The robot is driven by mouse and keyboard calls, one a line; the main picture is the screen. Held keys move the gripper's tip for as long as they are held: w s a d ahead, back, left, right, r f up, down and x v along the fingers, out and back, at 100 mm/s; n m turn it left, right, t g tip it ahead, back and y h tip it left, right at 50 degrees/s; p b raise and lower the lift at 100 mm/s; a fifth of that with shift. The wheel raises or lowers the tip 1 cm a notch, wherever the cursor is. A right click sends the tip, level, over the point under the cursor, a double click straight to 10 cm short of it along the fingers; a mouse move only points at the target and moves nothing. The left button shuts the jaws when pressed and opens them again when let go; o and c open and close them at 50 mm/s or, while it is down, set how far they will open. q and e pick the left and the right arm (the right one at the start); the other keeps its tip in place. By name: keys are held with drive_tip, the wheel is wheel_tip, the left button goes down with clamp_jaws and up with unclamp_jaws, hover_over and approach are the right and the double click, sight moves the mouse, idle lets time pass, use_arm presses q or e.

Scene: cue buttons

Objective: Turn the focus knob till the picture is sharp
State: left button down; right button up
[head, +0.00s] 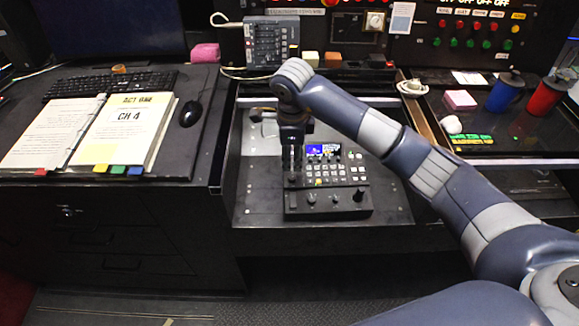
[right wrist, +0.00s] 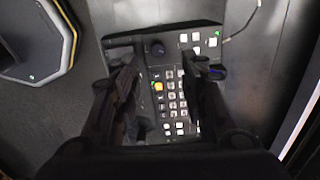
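A black control panel (head: 328,190) sits on the desk, with a small lit screen (head: 322,150), keypad buttons and a row of knobs (head: 335,198) along its front edge. The screen shows a blue picture with a yellow patch; its sharpness is too small to judge. Which knob is the focus knob cannot be told. My right gripper (head: 292,170) points down at the panel's left side. In the right wrist view, its two fingers (right wrist: 161,62) stand apart over the panel, with a black knob (right wrist: 155,48) showing in the gap, not gripped. My left gripper is not in view.
An open binder (head: 90,130), keyboard (head: 110,86) and mouse (head: 191,113) lie on the left desk. A switch box (head: 271,43) stands behind the panel.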

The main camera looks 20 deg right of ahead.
sight(292, 177)
wheel_tip(292, 177, down, 3)
drive_tip(key=shift+s, duration=0.15)
drive_tip(key=f, duration=0.2)
drive_tip(key=f+p, duration=0.1)
drive_tip(key=shift+w+f, duration=0.15)
drive_tip(key=shift+w, duration=0.15)
drive_tip(key=f, duration=0.3)
drive_tip(key=shift+w+d, duration=0.15)
drive_tip(key=shift+w, duration=0.15)
drive_tip(key=shift+f, duration=0.1)
drive_tip(key=c, duration=0.9)
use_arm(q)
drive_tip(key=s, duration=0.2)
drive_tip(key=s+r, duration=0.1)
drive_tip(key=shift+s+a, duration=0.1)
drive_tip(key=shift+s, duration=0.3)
use_arm(e)
clamp_jaws()
